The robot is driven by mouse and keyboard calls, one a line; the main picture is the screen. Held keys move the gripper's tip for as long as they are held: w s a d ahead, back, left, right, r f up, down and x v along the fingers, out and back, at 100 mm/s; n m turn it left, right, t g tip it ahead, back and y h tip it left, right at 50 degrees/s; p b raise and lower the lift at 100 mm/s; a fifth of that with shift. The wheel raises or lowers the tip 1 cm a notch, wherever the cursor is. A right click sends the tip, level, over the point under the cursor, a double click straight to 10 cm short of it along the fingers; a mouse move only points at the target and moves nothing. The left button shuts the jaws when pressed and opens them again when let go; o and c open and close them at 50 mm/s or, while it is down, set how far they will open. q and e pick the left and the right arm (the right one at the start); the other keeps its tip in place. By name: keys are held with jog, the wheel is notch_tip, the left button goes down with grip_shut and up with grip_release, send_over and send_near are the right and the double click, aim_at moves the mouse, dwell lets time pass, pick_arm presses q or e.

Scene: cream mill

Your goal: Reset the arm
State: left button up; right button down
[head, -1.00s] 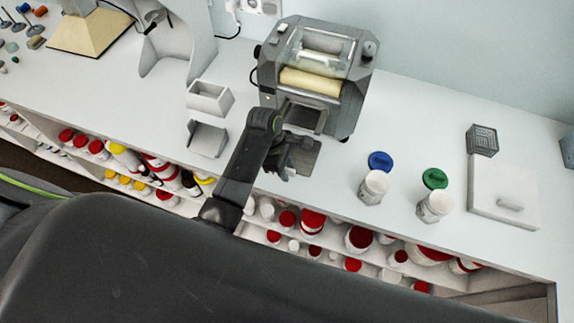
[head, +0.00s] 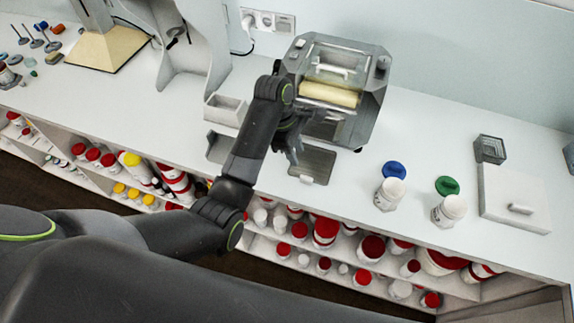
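My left arm comes in from the left, and its dark gripper (head: 292,152) hangs over the bench in front of the mill. The mill (head: 372,95) is a grey machine with a clear cover and a cream roller (head: 330,94). A grey flat tray (head: 318,163) with a small white tab lies in front of the mill, just right of the gripper. The gripper's fingers are small and partly hidden by my own wrist, so I cannot tell whether they are open. I see nothing clearly held. My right gripper is out of view.
A white open box (head: 226,108) and a grey holder (head: 217,147) stand left of my arm. Two white jars (head: 389,194) (head: 449,210) with a blue lid (head: 394,170) and green lid (head: 447,186) stand right. A white lidded box (head: 512,198) lies farther right. Shelves below hold several jars.

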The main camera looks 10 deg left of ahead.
pick_arm(q)
jog(key=shift+w+r, duration=0.15)
jog(key=shift+r, duration=0.2)
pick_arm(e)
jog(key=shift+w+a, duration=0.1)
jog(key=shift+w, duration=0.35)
